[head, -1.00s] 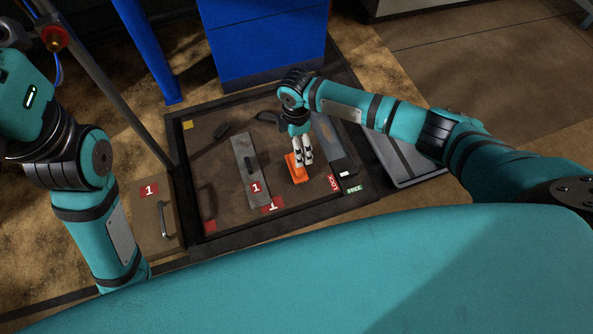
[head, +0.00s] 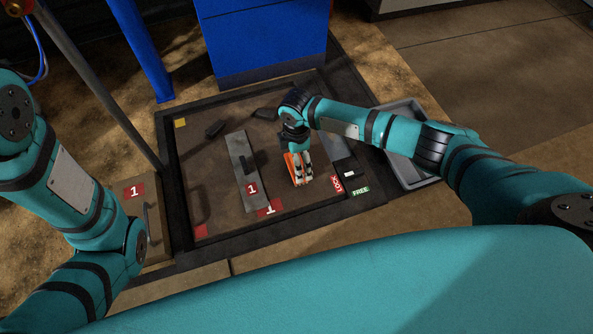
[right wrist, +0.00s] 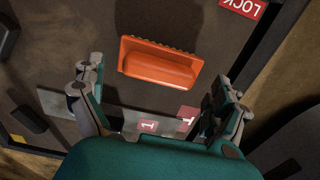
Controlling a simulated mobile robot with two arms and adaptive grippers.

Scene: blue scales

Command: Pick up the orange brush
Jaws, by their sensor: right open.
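The orange brush (head: 289,163) lies on the brown recessed surface, right of the middle, and my right gripper partly covers it in the head view. In the right wrist view the whole brush (right wrist: 160,65) shows, with a bristled edge towards the top. My right gripper (head: 303,181) points down over it. Its two fingers (right wrist: 162,92) are spread wide and empty, and the brush appears between and beyond them. My left arm shows at the left, but its gripper is out of view.
A grey metal plate (head: 240,166) with a dark handle lies left of the brush. Red LOCK (head: 336,184) and green FREE (head: 361,191) labels sit at the right. A dark frame (head: 176,190) borders the surface. A grey tray (head: 411,175) stands to the right.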

